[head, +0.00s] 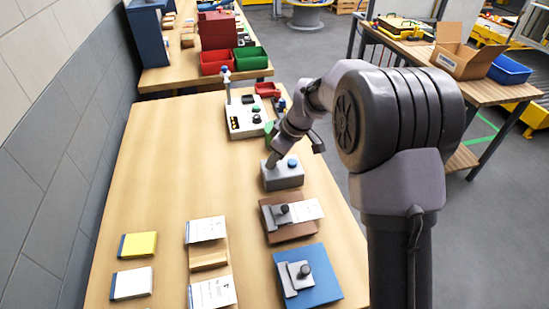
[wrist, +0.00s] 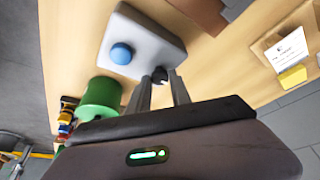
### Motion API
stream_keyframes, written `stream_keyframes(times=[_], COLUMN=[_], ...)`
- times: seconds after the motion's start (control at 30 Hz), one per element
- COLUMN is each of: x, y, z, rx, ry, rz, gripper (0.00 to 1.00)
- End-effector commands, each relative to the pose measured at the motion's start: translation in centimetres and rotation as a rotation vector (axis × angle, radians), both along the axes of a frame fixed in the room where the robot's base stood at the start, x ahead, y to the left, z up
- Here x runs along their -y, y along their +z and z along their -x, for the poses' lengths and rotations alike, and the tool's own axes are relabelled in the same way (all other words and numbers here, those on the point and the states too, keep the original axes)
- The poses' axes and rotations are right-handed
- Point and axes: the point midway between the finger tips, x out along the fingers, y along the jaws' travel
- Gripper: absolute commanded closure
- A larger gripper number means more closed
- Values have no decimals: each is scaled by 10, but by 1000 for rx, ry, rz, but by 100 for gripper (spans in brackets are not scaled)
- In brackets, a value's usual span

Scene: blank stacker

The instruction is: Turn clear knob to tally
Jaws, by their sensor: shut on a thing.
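A light grey box (head: 283,178) with a blue button (head: 292,162) stands on the wooden table, right of the middle. In the wrist view the box (wrist: 150,38) shows its blue button (wrist: 121,53) and a small dark knob (wrist: 160,74) near one edge. My gripper (head: 271,162) reaches down to the box top, and its two fingers (wrist: 163,82) are shut on the dark knob. No marking on the knob is readable, so its setting cannot be told. The fingers hide part of it.
A green object (wrist: 100,97) is beside the box. Brown (head: 290,231) and blue (head: 321,288) plates with dark-knobbed clamps lie in front. Cards and pads lie front left; the table's left middle is clear.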

Motion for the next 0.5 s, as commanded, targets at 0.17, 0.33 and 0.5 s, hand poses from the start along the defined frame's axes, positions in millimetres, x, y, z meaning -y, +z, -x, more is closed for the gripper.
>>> stream_keyframes(times=[0.17, 0.33, 0.5], x=[0, 0, 4], y=[0, 0, 12], z=[0, 0, 2], rx=[-1, -1, 1], ry=[0, 0, -1], rz=[1, 1, -1], gripper=[53, 53, 53])
